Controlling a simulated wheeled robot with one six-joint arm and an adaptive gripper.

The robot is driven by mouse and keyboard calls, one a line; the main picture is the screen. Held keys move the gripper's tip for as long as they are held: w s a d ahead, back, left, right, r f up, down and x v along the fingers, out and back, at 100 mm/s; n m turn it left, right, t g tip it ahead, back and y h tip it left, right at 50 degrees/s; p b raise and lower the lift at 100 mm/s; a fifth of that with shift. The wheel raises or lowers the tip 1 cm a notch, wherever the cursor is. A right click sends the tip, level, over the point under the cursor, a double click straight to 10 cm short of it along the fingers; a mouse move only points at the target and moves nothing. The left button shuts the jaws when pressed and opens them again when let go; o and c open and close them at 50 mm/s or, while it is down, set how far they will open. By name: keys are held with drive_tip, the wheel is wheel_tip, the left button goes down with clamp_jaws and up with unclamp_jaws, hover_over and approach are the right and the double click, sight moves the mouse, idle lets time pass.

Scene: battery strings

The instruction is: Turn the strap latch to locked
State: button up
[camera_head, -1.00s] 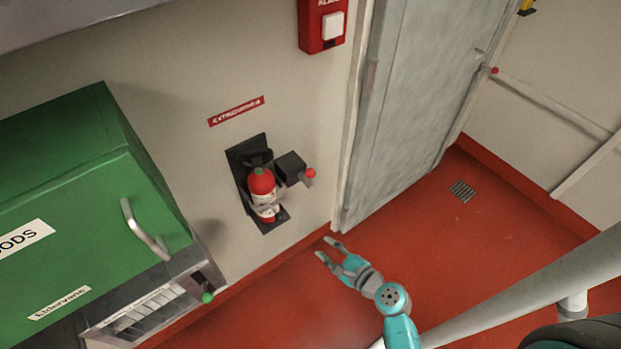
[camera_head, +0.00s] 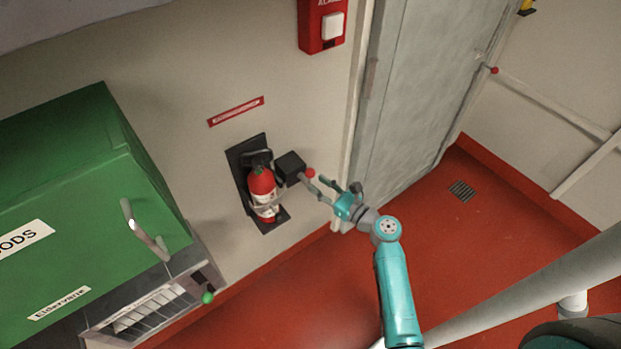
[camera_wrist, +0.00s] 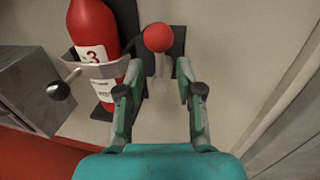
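A red fire extinguisher (camera_head: 262,183) stands in a black wall bracket (camera_head: 243,168). In the wrist view, the extinguisher (camera_wrist: 92,35) has a grey strap (camera_wrist: 100,69) around it, with a black-knobbed lever (camera_wrist: 60,90) sticking out at left. Right of it, a black box (camera_head: 290,167) carries a red ball knob (camera_head: 310,173). The wrist view shows this knob (camera_wrist: 158,37) on a pale stem. My gripper (camera_head: 332,184) is open, with one finger near the knob in the head view. In the wrist view, the knob is ahead of and between the open fingers (camera_wrist: 159,75). I cannot tell whether they touch it.
A green cabinet (camera_head: 70,200) with a metal handle stands at left, above a vented unit with a green knob (camera_head: 208,297). A red alarm box (camera_head: 322,28) is above. A grey door (camera_head: 415,90) is at right. The red floor (camera_head: 330,300) is mostly clear.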

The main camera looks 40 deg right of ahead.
sight(310, 179)
drive_tip(key=shift+w+a, duration=0.2)
drive_tip(key=shift+w, duration=0.85)
drive_tip(key=shift+w+a, duration=0.2)
drive_tip(key=shift+w, duration=0.8)
clamp_jaws()
